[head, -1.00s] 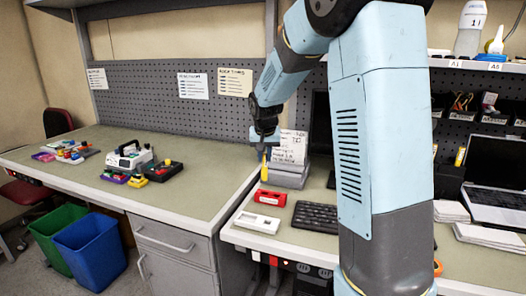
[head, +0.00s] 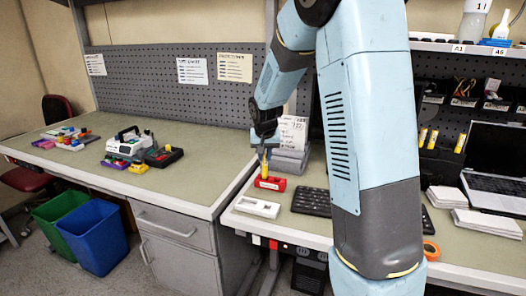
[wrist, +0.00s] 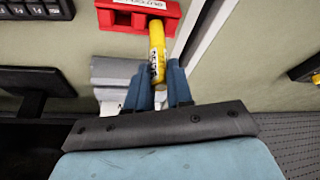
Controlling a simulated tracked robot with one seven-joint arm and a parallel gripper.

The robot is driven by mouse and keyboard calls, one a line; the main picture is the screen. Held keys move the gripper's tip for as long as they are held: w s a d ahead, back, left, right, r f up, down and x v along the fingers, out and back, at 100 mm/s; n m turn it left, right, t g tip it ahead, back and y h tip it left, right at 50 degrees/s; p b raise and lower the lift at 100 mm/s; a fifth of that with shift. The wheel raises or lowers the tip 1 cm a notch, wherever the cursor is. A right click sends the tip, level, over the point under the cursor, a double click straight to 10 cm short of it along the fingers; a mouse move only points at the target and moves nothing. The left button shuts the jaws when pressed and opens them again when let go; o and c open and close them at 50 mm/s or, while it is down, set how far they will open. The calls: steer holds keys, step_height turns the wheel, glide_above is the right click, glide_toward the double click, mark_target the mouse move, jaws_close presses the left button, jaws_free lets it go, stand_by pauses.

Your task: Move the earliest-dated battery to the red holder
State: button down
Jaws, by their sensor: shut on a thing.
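My gripper (head: 264,150) is shut on a yellow battery (head: 265,168), which hangs nearly upright below the fingers. In the wrist view the battery (wrist: 157,50) sticks out from between the blue-grey fingers (wrist: 161,82), and its far end overlaps the edge of the red holder (wrist: 168,22). In the head view the red holder (head: 271,185) lies on the bench directly under the battery. I cannot tell whether the battery touches it. The battery's printed date is not readable. Three other yellow batteries (head: 434,139) stand at the right, by the pegboard.
A white holder (head: 257,207) lies in front of the red one. A black keyboard (head: 311,202) is to its right. A grey device with a paper sign (head: 289,162) stands close behind. The laptop (head: 495,178) and paper stacks (head: 458,197) are farther right.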

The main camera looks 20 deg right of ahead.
steer(key=shift+f, duration=1.2)
steer(key=shift+f, duration=0.25)
steer(key=c, duration=0.9)
jaws_free()
steer(key=shift+v, duration=6.8)
steer(key=shift+d, duration=0.1)
